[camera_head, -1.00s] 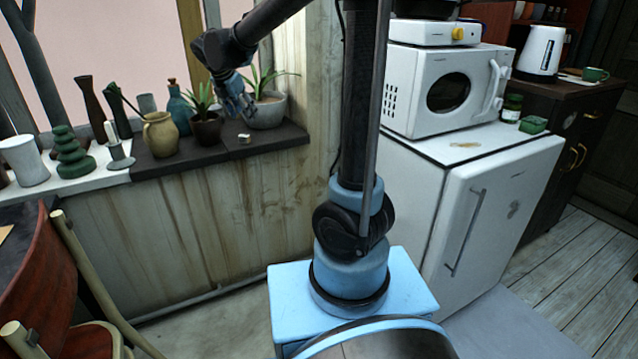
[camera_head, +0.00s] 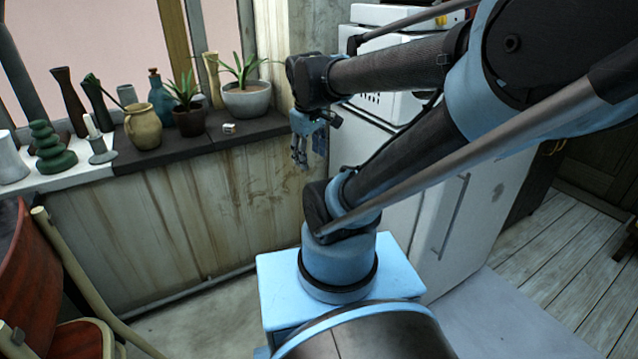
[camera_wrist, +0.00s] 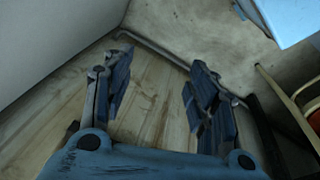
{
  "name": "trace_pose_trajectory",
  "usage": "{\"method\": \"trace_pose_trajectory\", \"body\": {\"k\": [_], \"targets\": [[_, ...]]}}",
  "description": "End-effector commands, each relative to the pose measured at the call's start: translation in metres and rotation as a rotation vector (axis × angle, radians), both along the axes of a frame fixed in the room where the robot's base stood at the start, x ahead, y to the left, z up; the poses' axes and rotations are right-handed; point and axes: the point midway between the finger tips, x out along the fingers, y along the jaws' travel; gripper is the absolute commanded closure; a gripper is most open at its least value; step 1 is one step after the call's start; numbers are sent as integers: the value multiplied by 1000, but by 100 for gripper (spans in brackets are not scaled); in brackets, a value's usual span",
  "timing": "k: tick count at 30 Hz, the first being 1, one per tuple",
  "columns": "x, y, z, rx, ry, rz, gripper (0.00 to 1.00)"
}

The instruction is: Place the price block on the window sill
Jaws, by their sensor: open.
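A small pale block (camera_head: 229,128), which looks like the price block, sits on the dark part of the window sill (camera_head: 262,129), in front of the potted plants. Its marking is too small to read. My gripper (camera_head: 300,160) hangs fingers-down to the right of the sill's end, in front of the wall and apart from the block. It is open and empty. In the wrist view its two fingers (camera_wrist: 158,85) are spread, with only wall between them.
Two potted plants (camera_head: 247,100), a tan jug (camera_head: 143,127), a blue bottle (camera_head: 160,98) and several dark vases line the sill. A white fridge (camera_head: 440,230) with a microwave on top stands right of my gripper. A red chair (camera_head: 25,270) is at lower left.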

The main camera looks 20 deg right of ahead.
Motion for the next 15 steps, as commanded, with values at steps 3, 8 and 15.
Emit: {"method": "trace_pose_trajectory", "body": {"k": [3, 8, 15], "targets": [[-30, -8, -23, 68, -6, -203, 47], [-56, -11, -46, 137, -10, -408, 47], [-68, -11, -59, 176, -12, -524, 47]]}}
